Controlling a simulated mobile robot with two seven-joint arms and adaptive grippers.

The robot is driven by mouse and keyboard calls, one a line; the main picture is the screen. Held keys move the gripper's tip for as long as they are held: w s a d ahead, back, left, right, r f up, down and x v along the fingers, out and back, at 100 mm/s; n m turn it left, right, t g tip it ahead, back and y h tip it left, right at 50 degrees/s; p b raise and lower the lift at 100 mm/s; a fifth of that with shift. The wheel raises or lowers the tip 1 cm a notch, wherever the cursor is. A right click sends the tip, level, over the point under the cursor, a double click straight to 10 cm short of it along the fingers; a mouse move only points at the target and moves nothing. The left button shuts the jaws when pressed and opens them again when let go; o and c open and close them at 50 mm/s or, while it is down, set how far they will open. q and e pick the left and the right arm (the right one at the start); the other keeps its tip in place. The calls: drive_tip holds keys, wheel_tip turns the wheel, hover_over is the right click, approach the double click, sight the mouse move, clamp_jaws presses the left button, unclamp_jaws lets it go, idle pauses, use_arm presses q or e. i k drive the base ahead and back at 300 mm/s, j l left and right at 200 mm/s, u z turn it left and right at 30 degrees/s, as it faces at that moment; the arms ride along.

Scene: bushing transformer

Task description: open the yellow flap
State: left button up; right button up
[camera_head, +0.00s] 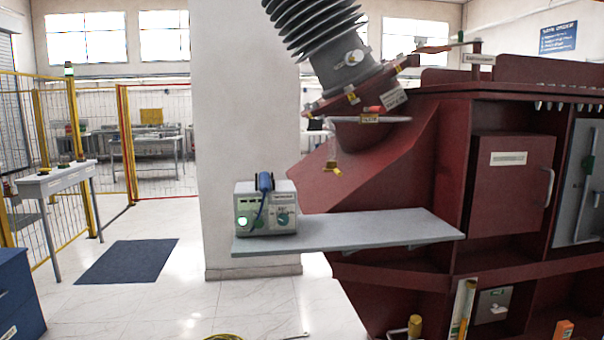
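A small yellow piece (332,168) sits at the lower end of a clear tube (331,139) that hangs under the bushing flange. It is too small to tell whether it is a flap, or whether it is open or shut. A yellow cylinder-like part (414,325) shows low on the dark red transformer (395,170), partly cut off by the bottom edge. I cannot tell which yellow part is the flap. Neither of my grippers is in view.
A grey shelf (360,231) juts out in front of the transformer and carries a grey test box (266,210) with a blue handle. A white pillar (245,100) stands behind. A red cabinet door (510,190) is shut at right. The floor at left is mostly clear around a blue mat (127,261).

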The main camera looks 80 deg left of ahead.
sight(337, 171)
drive_tip(key=k+j+u, duration=0.1)
drive_tip(key=k+u, duration=0.2)
drive_tip(key=u, duration=0.15)
drive_tip(key=k+j+u, duration=0.2)
drive_tip(key=u, duration=0.3)
